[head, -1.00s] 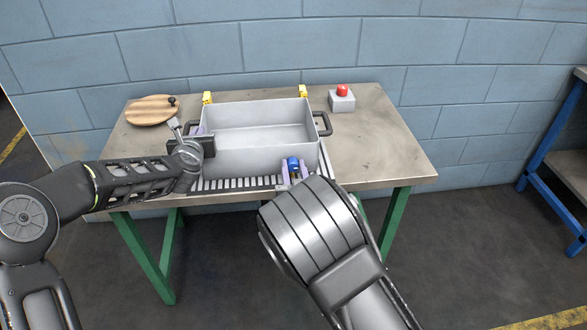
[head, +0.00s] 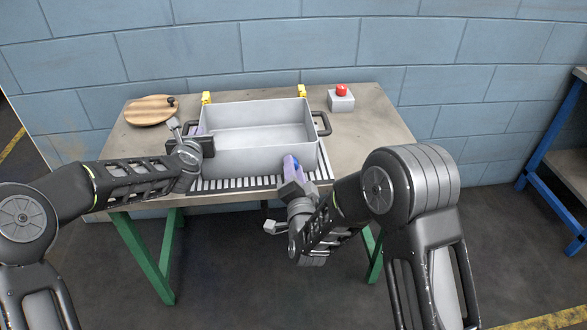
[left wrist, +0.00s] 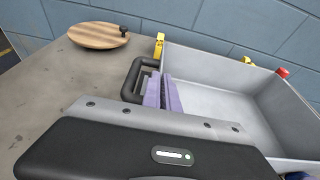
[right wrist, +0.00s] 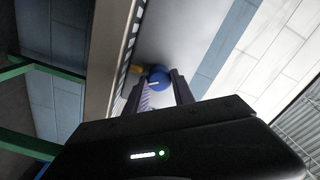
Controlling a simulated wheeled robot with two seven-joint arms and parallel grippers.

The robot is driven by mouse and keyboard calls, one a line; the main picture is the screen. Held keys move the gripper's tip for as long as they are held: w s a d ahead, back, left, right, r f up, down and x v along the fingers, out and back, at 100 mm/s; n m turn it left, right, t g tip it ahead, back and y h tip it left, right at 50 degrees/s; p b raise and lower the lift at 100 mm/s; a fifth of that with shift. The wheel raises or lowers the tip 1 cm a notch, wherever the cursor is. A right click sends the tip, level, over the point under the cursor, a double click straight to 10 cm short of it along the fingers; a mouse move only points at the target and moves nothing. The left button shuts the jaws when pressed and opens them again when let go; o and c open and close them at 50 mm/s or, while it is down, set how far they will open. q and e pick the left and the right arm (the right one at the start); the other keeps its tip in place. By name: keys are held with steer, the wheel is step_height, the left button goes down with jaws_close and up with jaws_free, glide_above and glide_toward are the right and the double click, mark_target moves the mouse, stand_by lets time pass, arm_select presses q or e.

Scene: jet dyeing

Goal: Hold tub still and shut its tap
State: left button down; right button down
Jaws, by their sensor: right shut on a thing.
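The grey tub (head: 262,160) sits on the bench, with a dark handle on each side. My left gripper (head: 199,130) is at its left handle; in the left wrist view the purple fingers (left wrist: 163,92) stand close together beside that handle (left wrist: 133,78) and the tub wall. Whether they clasp the handle is unclear. The tap's blue knob (right wrist: 158,77) is low on the tub's front, with a brass-coloured part (right wrist: 137,69) beside it. My right gripper (head: 291,166) is shut on the blue knob, which its fingers partly hide in the head view.
A slatted grate (head: 240,184) lies under the tub's front. Yellow brackets (head: 207,98) stand behind it. A round wooden board (head: 148,111) is back left, and a red button on a grey box (head: 341,102) is back right. The bench's right side is clear.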

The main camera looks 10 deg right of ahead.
steer(key=m, duration=0.4)
steer(key=shift+f, duration=0.15)
steer(key=shift+m, duration=1.4)
steer(key=c, duration=1.1)
jaws_free()
steer(key=shift+o, duration=0.2)
